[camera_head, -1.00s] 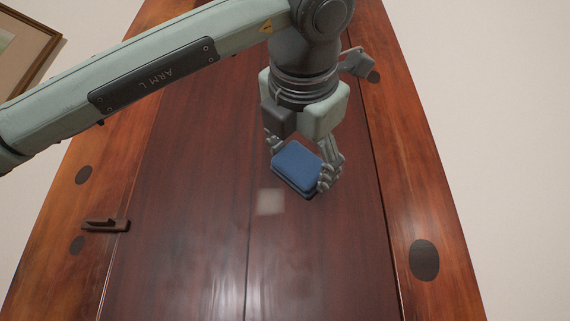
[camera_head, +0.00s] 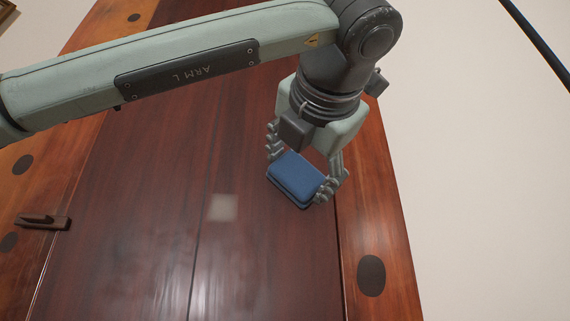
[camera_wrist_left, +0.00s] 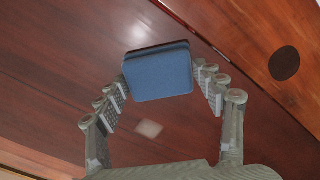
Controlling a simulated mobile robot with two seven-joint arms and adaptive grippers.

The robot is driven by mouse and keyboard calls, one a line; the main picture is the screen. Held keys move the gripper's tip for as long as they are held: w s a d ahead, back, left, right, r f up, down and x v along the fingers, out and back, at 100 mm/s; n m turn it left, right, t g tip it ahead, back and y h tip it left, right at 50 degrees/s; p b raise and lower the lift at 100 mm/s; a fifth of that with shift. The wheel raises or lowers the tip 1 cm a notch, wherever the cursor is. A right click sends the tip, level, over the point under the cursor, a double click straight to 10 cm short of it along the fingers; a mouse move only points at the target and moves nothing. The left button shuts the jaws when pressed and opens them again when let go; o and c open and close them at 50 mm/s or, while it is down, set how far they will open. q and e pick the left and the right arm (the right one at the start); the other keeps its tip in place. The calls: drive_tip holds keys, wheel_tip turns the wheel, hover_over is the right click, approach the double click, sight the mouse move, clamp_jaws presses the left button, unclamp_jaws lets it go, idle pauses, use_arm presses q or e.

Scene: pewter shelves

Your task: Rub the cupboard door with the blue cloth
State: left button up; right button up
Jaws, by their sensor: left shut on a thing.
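The blue cloth (camera_head: 296,179), a folded pad, is held between the fingers of my left gripper (camera_head: 298,173), close to the dark red cupboard door (camera_head: 130,180). I cannot tell for sure whether it touches the wood. A pale square patch (camera_head: 222,207) on the door lies to the left of the cloth, uncovered. In the left wrist view the cloth (camera_wrist_left: 158,71) sits between the fingertips, and the patch (camera_wrist_left: 149,128) shows below it. My right gripper is not in view.
A brown latch (camera_head: 43,222) juts out at the door's left edge. Lighter orange frame posts with dark round plugs (camera_head: 371,276) flank the door. A pale wall (camera_head: 490,190) lies to the right. The lower door surface is clear.

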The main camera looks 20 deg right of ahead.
use_arm(q)
drive_tip(key=shift+d, duration=0.5)
drive_tip(key=shift+s+f+b, duration=0.15)
drive_tip(key=shift+s+b, duration=0.15)
drive_tip(key=shift+s, duration=0.2)
drive_tip(key=shift+s+a+b, duration=0.25)
drive_tip(key=shift+s+b, duration=0.1)
drive_tip(key=shift+s, duration=0.9)
drive_tip(key=shift+s+a+b, duration=0.2)
drive_tip(key=shift+s+b, duration=0.1)
drive_tip(key=shift+s, duration=0.9)
drive_tip(key=shift+s, duration=0.1)
drive_tip(key=s, duration=0.1)
drive_tip(key=s+b, duration=0.1)
drive_tip(key=shift+s+a, duration=0.3)
drive_tip(key=shift+a, duration=0.1)
